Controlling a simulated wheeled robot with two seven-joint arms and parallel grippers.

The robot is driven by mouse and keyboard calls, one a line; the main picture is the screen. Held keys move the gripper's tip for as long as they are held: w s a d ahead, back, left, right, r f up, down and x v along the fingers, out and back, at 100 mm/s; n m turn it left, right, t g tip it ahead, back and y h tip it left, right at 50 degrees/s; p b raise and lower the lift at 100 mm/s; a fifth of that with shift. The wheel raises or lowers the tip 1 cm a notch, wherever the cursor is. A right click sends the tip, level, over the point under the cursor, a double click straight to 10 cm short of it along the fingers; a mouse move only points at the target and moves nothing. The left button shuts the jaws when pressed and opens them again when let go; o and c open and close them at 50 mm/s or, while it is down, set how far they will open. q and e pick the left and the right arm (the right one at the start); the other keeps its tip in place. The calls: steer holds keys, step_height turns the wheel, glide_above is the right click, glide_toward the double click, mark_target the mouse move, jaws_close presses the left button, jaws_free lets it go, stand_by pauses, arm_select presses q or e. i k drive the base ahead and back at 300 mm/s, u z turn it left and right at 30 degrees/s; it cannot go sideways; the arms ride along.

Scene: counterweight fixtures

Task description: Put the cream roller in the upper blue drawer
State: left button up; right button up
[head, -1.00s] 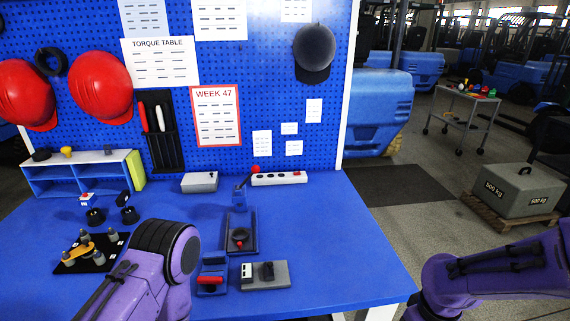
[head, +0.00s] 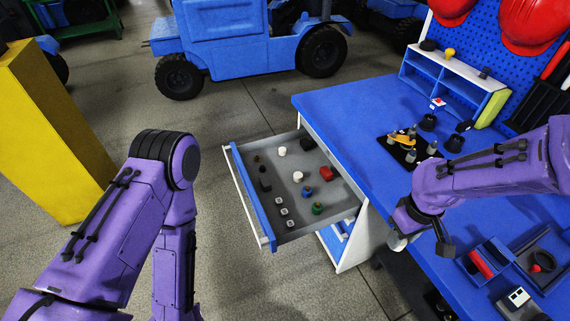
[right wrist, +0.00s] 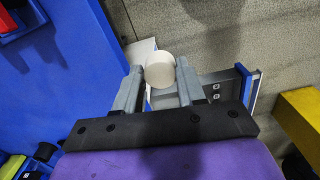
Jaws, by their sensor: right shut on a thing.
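The cream roller (right wrist: 160,71) is between the fingers of my right gripper (right wrist: 157,82), which is shut on it. In the head view the roller (head: 396,242) shows as a small pale end under my right gripper (head: 405,226), by the bench's front edge. The upper blue drawer (head: 250,199) is pulled open, to the left of the gripper. Part of the drawer also shows in the right wrist view (right wrist: 244,88), beyond the right finger. The roller is outside the drawer. My left arm is in the head view, but its gripper is not.
The drawer holds several small items, including white pieces (head: 298,176), a red block (head: 327,173) and a green piece (head: 317,208). Its near left floor has some bare room. The bench (head: 345,120) carries a black board of pegs (head: 408,153). A yellow post (head: 50,130) stands left.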

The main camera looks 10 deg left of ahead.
mark_target(290, 166)
steer(key=u, duration=0.9)
steer(key=i, duration=1)
